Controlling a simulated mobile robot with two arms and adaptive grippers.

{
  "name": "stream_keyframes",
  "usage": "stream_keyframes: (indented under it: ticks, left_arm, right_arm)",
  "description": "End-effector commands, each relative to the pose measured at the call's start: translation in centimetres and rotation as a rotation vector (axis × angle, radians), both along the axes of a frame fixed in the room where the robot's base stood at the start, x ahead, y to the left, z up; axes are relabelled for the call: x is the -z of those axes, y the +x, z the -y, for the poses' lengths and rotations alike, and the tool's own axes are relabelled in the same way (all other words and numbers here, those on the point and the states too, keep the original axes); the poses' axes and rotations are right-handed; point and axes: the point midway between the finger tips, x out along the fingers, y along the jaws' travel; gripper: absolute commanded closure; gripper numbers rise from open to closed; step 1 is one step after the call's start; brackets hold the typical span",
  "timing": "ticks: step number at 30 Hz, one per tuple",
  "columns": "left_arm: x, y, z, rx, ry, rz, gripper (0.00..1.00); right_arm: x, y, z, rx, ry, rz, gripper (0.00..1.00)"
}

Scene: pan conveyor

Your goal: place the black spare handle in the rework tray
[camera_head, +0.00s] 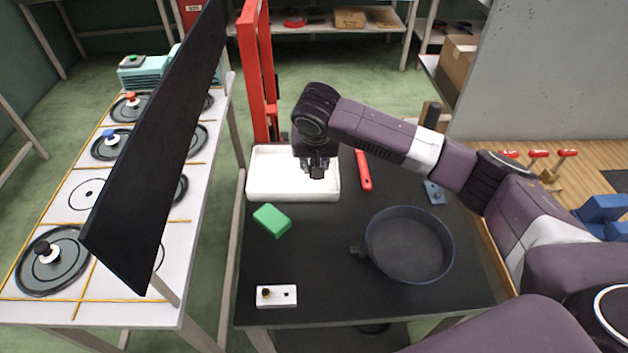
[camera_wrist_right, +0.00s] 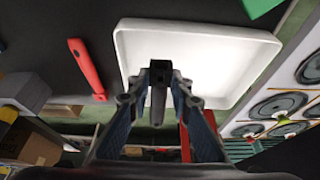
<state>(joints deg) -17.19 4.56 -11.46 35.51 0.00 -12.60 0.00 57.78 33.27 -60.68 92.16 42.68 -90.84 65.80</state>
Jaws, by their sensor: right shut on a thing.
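The white rework tray (camera_head: 257,190) stands at the back left of the black table; it also shows in the wrist view (camera_wrist_right: 238,43). My right gripper (camera_head: 316,168) is over the tray, pointing down. In the wrist view my right gripper (camera_wrist_right: 159,78) is shut on a dark piece, the black spare handle (camera_wrist_right: 158,97), with the white tray floor behind it. Most of the handle is hidden in the head view, and I cannot tell its exact height above the tray floor. My left gripper is not in view.
A red handle (camera_head: 363,170) lies right of the tray. A green block (camera_head: 272,220), a white block with a knob (camera_head: 276,296), a pan (camera_head: 408,247) and a blue part (camera_head: 434,193) are on the table. A tall black panel (camera_head: 165,140) stands left, before a white table with lids.

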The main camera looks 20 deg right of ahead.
Motion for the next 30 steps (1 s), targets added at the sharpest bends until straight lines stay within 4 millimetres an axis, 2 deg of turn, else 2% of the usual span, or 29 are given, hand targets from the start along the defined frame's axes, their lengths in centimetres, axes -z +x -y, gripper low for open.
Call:
stream_keyframes:
  ticks: [3, 8, 15, 22, 23, 27, 30]
  left_arm:
    - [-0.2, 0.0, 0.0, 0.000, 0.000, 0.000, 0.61]
    - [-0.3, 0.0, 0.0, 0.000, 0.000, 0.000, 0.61]
    - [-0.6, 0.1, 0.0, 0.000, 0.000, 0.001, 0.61]
    - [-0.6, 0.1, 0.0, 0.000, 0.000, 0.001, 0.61]
    - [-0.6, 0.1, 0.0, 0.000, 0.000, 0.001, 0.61]
    - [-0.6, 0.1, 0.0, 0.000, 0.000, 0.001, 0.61]
    - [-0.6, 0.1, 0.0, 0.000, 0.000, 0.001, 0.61]
  right_arm:
    - [1.6, 0.0, 0.0, 0.000, -0.001, 0.000, 1.00]
    - [2.9, 0.0, 0.1, 0.001, -0.001, 0.000, 1.00]
    - [6.3, -0.1, 0.0, -0.001, -0.001, -0.002, 1.00]
    - [6.7, -0.2, 0.0, 0.001, -0.001, -0.004, 1.00]
    - [6.8, -0.2, 0.1, 0.001, 0.000, -0.005, 0.80]
    - [6.7, -0.2, 0.1, 0.001, 0.000, -0.005, 0.65]
    - [6.7, -0.2, 0.1, 0.001, -0.001, -0.004, 0.63]
